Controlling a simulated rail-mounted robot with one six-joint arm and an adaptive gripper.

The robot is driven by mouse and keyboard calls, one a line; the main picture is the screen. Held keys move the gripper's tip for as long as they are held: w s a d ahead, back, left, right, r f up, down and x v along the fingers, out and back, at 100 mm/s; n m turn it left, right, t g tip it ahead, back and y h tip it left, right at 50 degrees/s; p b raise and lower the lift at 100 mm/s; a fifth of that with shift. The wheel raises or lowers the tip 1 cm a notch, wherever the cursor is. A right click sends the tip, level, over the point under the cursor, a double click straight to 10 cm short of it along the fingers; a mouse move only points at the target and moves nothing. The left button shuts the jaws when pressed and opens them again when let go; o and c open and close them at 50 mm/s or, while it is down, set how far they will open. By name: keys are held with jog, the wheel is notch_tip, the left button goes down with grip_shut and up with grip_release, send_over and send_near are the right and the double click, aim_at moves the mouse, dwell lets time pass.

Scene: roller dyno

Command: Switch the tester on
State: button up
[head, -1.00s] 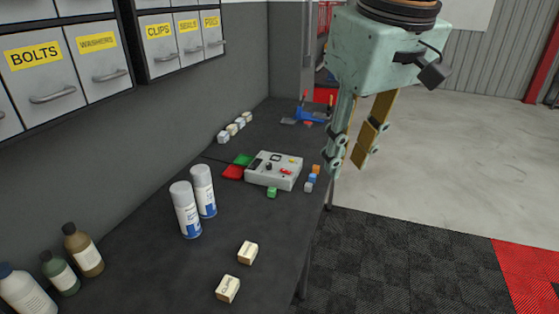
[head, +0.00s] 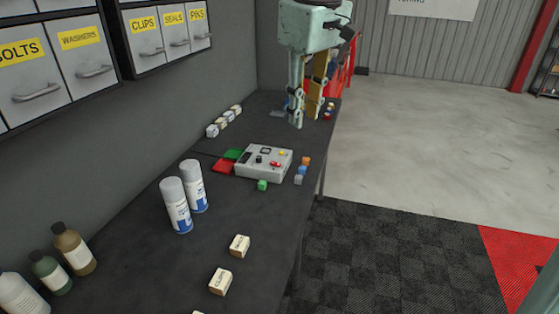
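The tester is a light grey box (head: 263,163) on the dark bench, with a small dark display, dark knobs and red and yellow parts on its top. Its switch setting is too small to tell. My gripper (head: 307,117) hangs over the far end of the bench, behind and to the right of the tester, apart from it. Its two fingers point down with a gap between them, and I see nothing held there. It partly hides the blue item behind it.
Red (head: 224,166) and green pads lie left of the tester. A green cube (head: 262,185) stands in front, and orange, blue and grey cubes (head: 301,171) to its right. Two spray cans (head: 176,206) and labelled blocks (head: 239,245) stand nearer. Drawers (head: 92,62) overhang the left.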

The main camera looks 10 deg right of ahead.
jog(key=w+f+n+g, duration=0.1)
jog(key=w+f+n, duration=0.4)
jog(key=w, duration=1.2)
jog(key=g+p, duration=0.1)
send_over(279, 165)
notch_tip(279, 165, down, 15)
jog(key=shift+d+n, duration=0.15)
jog(key=shift+n, duration=0.35)
jog(key=shift+f, duration=0.2)
jog(key=shift+f+b, duration=0.65)
jog(key=shift+f, duration=6.05)
jog(key=c, duration=0.8)
jog(key=shift+c, duration=0.2)
